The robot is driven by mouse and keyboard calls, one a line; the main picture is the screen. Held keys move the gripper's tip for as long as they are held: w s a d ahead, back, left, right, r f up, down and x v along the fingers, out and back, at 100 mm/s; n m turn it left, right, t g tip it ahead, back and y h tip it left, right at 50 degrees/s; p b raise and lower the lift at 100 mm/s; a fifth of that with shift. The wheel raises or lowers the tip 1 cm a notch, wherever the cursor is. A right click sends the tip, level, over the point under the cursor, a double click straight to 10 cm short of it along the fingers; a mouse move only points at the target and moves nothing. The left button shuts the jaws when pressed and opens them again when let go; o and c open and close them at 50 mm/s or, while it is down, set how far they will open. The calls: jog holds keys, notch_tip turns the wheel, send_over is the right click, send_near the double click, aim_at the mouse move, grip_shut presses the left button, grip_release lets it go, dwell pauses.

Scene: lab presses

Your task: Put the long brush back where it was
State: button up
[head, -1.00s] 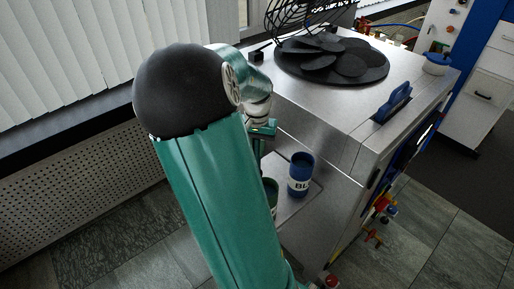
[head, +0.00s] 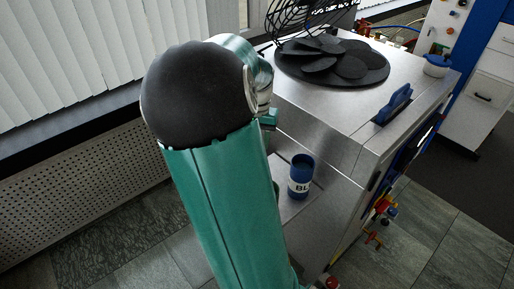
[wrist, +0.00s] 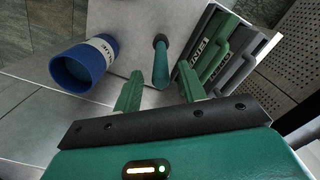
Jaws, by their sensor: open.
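My gripper (wrist: 159,76) is open in the wrist view, with its two green fingers apart and nothing held. A slim green rod with a dark end (wrist: 161,60) stands out from the metal shelf just beyond and between the fingertips. It may be the long brush, but I cannot tell for sure. A blue cup with a white label (wrist: 85,64) is left of the rod; it also shows upright on the shelf in the head view (head: 301,177). In the head view my arm hides most of the gripper and the rod.
A green holder (wrist: 208,48) and a grey holder (wrist: 240,62), both lettered, stand close to the right finger. The metal bench (head: 335,118) carries a black round plate stack (head: 335,65) and a blue handle (head: 393,103). A perforated panel (head: 85,185) lies left of my arm.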

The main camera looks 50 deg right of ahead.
notch_tip(320, 180, up, 8)
jog(key=shift+d+f, duration=0.1)
jog(key=shift+d, duration=0.05)
jog(key=s+a+r+n+t, duration=0.1)
jog(key=a+n+t, duration=0.2)
jog(key=a, duration=1.5)
jog(key=s+a+r+n+t, duration=0.1)
jog(key=a+n+t, duration=0.1)
jog(key=a+n, duration=0.8)
jog(key=a, duration=0.8)
jog(key=shift+s+r+t, duration=0.35)
jog(key=shift+r+t, duration=0.05)
jog(key=shift+c, duration=0.5)
jog(key=shift+w, duration=0.1)
